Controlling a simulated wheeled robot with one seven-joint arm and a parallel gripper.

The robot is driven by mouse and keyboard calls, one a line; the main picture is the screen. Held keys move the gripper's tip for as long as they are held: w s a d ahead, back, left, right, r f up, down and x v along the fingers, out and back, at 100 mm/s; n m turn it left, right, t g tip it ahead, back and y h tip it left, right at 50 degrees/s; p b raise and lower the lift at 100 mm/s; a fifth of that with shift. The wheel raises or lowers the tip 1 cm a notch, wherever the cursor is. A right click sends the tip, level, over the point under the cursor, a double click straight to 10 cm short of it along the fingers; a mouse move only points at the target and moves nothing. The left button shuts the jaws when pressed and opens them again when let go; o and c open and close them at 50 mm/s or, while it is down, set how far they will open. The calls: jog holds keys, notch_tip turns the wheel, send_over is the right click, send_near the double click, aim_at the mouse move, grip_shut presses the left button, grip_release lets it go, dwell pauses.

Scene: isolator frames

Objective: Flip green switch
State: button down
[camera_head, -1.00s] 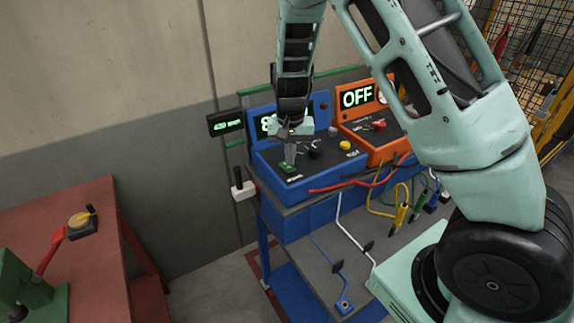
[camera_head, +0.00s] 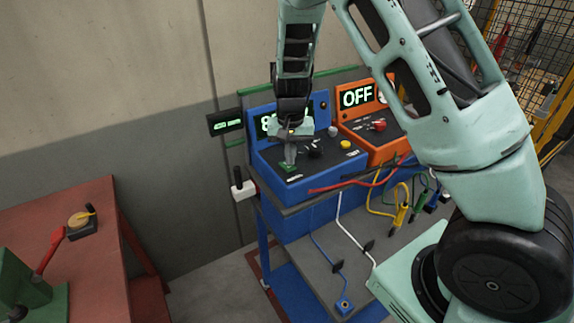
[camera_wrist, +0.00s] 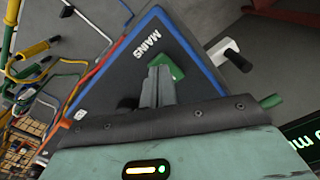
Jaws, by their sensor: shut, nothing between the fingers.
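The green switch (camera_head: 287,168) sits at the front left of the blue control box (camera_head: 330,165), by a white label. It also shows in the wrist view (camera_wrist: 176,68), beside the word MAINS, partly covered by my fingers. My gripper (camera_head: 290,158) is shut and empty. It points down with its fingertips at the green switch; in the wrist view the fingertips (camera_wrist: 160,72) overlap the switch's edge. I cannot tell whether they touch it. The switch's lever position is hidden by the fingers.
An orange box (camera_head: 384,148) with an OFF display stands to the right. The blue box has a black knob (camera_head: 314,150) and a yellow button (camera_head: 345,145). A white lever unit (camera_head: 243,189) is at its left side. Coloured cables (camera_head: 372,182) hang in front. A red table (camera_head: 70,205) is at left.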

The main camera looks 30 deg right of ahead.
jog(key=shift+f+b, duration=0.55)
jog(key=shift+f, duration=0.25)
dwell(0.4)
jog(key=shift+r+p, duration=2.95)
jog(key=shift+r, duration=0.6)
